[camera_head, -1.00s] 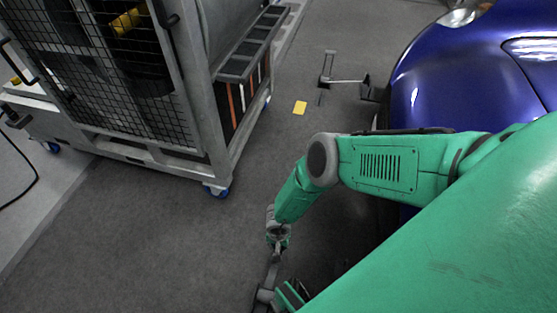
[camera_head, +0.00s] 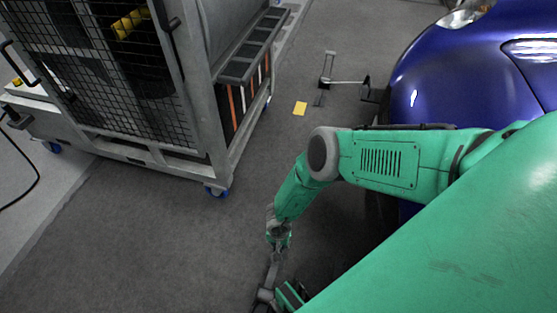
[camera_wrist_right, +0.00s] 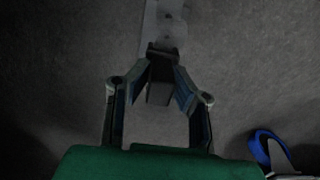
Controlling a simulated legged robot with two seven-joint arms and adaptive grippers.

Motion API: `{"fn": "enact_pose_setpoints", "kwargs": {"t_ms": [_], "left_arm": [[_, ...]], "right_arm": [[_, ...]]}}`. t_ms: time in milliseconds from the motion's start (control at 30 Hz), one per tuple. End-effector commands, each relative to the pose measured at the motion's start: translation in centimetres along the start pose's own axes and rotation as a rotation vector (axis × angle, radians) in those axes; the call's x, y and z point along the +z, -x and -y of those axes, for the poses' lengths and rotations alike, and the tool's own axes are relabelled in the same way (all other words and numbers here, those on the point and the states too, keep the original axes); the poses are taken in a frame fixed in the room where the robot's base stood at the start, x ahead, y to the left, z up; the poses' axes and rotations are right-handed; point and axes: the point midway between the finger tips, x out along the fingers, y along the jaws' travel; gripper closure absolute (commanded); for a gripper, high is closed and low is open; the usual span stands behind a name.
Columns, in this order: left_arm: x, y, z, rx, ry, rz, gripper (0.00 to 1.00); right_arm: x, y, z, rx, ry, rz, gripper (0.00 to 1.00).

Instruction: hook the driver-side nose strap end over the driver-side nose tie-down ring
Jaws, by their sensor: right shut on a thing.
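My right gripper (camera_head: 279,238) hangs low over the grey floor at the lower middle of the head view, its arm coming in from the right. In the right wrist view the gripper (camera_wrist_right: 160,95) has both fingers closed in on a dark end piece (camera_wrist_right: 160,60), probably the strap end. A pale grey strip with round marks (camera_wrist_right: 165,25) runs on from it to the top edge. In the head view a narrow grey piece (camera_head: 272,268) runs from the fingertips to the bottom edge. I cannot identify the tie-down ring. My left gripper cannot be made out.
The blue car (camera_head: 450,75) stands at the upper right, close to my arm. A caged metal cart (camera_head: 215,130) on blue casters stands at the left. The floor at lower left is clear.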

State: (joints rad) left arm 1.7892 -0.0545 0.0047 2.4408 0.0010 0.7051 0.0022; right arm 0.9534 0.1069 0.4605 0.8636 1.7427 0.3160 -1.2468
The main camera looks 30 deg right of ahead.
Motion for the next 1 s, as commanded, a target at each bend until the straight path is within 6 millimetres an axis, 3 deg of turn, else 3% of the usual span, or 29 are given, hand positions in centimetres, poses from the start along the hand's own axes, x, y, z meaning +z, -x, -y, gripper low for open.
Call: {"fn": "enact_pose_setpoints", "kwargs": {"t_ms": [600,1000], "left_arm": [[-0.1,2.3,0.0,0.0,0.0,0.0,0.58],[-0.1,2.5,0.0,0.0,0.0,0.0,0.58]], "right_arm": [[-0.1,3.3,0.0,0.0,0.001,-0.001,1.0],[-0.1,3.6,0.0,-0.001,0.001,-0.001,1.0]]}}
